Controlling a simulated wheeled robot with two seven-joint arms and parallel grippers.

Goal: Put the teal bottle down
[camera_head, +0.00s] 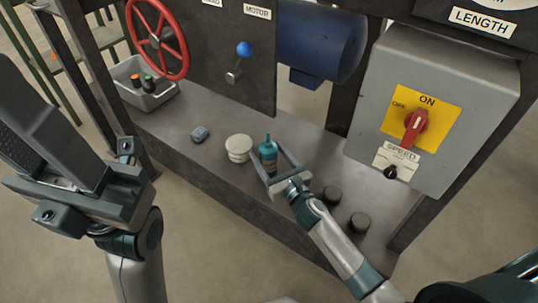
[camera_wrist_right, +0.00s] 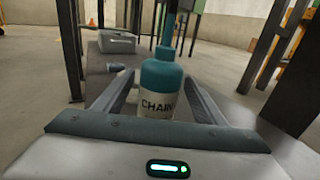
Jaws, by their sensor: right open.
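The teal bottle (camera_head: 268,152) stands upright on the grey bench shelf (camera_head: 205,160). In the right wrist view the bottle (camera_wrist_right: 161,88) has a white label reading CHAIN and a narrow teal spout. My right gripper (camera_head: 267,156) is open, with one finger on each side of the bottle. In the wrist view, gaps show between the bottle and both fingers. The bottle's lower edge is partly hidden by the gripper. My left gripper (camera_head: 75,165) is large and close at the left, away from the bench objects; its jaw opening does not show clearly.
A cream round tub (camera_head: 238,148) stands just left of the bottle. A small grey-blue block (camera_head: 200,134) lies farther left. Two dark round pieces (camera_head: 331,196) (camera_head: 359,223) are right of my gripper. A grey bin (camera_head: 145,88) holds small bottles. A grey switch box (camera_head: 432,100) rises at right.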

